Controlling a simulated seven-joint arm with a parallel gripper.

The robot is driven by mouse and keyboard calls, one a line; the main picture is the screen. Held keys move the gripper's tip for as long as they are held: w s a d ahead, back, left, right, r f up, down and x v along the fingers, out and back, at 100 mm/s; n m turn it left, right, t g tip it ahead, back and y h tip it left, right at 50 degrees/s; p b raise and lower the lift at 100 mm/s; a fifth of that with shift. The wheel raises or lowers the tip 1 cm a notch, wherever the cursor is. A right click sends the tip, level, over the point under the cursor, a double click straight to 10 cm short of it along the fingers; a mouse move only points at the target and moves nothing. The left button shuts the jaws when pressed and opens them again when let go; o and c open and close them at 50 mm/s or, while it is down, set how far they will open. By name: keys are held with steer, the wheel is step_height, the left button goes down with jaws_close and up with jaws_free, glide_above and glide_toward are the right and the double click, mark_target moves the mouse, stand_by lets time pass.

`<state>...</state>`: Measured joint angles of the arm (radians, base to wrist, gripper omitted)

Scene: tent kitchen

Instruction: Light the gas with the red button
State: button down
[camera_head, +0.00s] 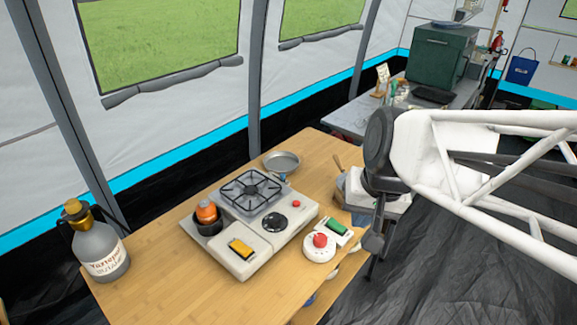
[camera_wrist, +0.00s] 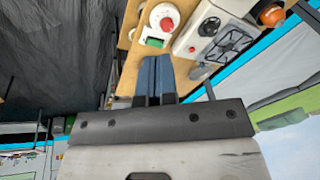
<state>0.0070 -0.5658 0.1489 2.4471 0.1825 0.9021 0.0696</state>
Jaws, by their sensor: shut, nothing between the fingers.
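A white gas stove (camera_head: 262,232) with a black burner grate (camera_head: 250,190) stands on the wooden table. A small red button (camera_head: 296,204) is on its right end, near a black dial (camera_head: 275,222). A separate round white device with a larger red knob (camera_head: 320,240) sits in front of the stove. In the wrist view, the larger red knob (camera_wrist: 167,24), the small red button (camera_wrist: 191,49) and the grate (camera_wrist: 236,40) show ahead of my gripper (camera_wrist: 155,58). My gripper (camera_head: 373,245) is shut and empty, right of the table edge, apart from both red parts.
A green item in a white case (camera_head: 336,226) lies beside the round device. A pan (camera_head: 282,160) is behind; a grey bottle (camera_head: 103,248) stands far left. The table's front left is bare.

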steer(key=w+a+f+m+y, duration=0.2)
steer(key=w+a+m, duration=0.1)
steer(key=w, duration=0.5)
steer(key=w+a+f+m+y, duration=0.2)
steer(key=w+a+f+m, duration=0.15)
steer(key=w, duration=0.55)
steer(key=m+t+y, duration=0.2)
steer(key=m, duration=0.5)
glide_above(296, 203)
step_height(296, 203, down, 8)
steer(key=shift+s+f, duration=0.1)
steer(key=shift+f, duration=4.2)
